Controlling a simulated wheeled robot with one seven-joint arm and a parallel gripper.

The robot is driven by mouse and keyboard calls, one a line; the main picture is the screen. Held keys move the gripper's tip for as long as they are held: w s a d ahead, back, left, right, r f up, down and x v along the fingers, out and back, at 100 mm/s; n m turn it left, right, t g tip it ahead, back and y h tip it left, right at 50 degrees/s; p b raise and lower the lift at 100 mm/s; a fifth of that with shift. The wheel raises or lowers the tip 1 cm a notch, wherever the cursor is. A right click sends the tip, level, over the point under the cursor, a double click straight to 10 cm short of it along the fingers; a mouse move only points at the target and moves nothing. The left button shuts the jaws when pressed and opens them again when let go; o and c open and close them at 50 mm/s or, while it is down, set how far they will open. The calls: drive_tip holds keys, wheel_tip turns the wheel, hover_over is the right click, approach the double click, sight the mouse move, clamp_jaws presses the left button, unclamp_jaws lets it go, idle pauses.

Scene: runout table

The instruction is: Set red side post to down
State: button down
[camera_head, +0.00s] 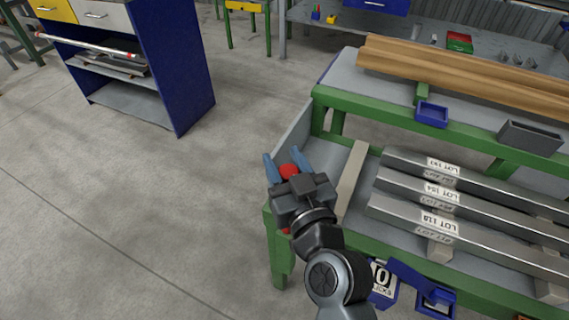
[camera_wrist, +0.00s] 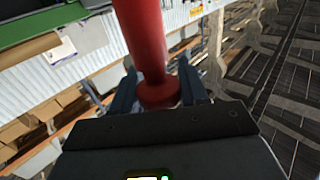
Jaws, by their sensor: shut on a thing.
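The red side post (camera_head: 289,171) shows as a round red top at the left end of the green runout table (camera_head: 276,232). In the wrist view the red post (camera_wrist: 147,45) is a long red cylinder with a wider collar, running up from between the fingers. My gripper (camera_head: 287,166) is at the table's left end, its blue fingers on either side of the post. In the wrist view my gripper (camera_wrist: 158,95) is shut on the post near the collar.
Several grey metal bars (camera_head: 420,190) with lot labels lie on the lower table to the right. Wooden beams (camera_head: 450,70), a blue tray (camera_head: 432,113) and a grey bin (camera_head: 530,137) are on the upper level. A blue cabinet (camera_head: 172,65) stands back left. The floor on the left is clear.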

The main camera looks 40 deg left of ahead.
wheel_tip(320, 180, down, 13)
drive_tip(key=b, duration=1.3)
drive_tip(key=shift+f+b, duration=0.15)
drive_tip(key=shift+b, duration=0.15)
drive_tip(key=shift+f, duration=0.15)
drive_tip(key=c, duration=0.9)
unclamp_jaws()
drive_tip(key=shift+c, duration=0.2)
drive_tip(key=shift+o, duration=1.3)
drive_tip(key=v, duration=0.8)
drive_tip(key=shift+b, duration=0.35)
